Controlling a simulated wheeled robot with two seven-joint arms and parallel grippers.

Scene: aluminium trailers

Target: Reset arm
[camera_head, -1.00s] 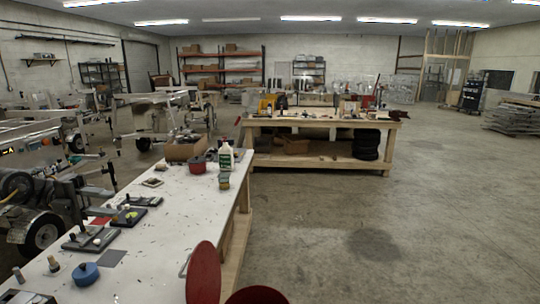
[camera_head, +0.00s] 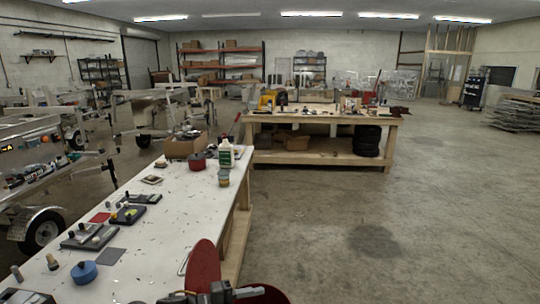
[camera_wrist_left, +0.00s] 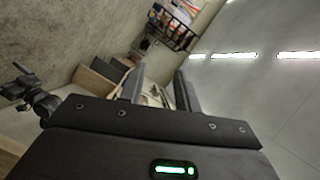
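My left gripper (camera_head: 222,294) is at the bottom edge of the head view, low beside the near end of the white-topped workbench (camera_head: 150,225). It is partly cut off by the frame edge. In the left wrist view its two dark fingers (camera_wrist_left: 158,88) stand apart with a gap between them, and nothing is held. That view is rolled, with the ceiling lights on the right. My right gripper is not in view.
A wooden table (camera_head: 322,120) stands beyond. The concrete floor (camera_head: 400,210) at right is clear.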

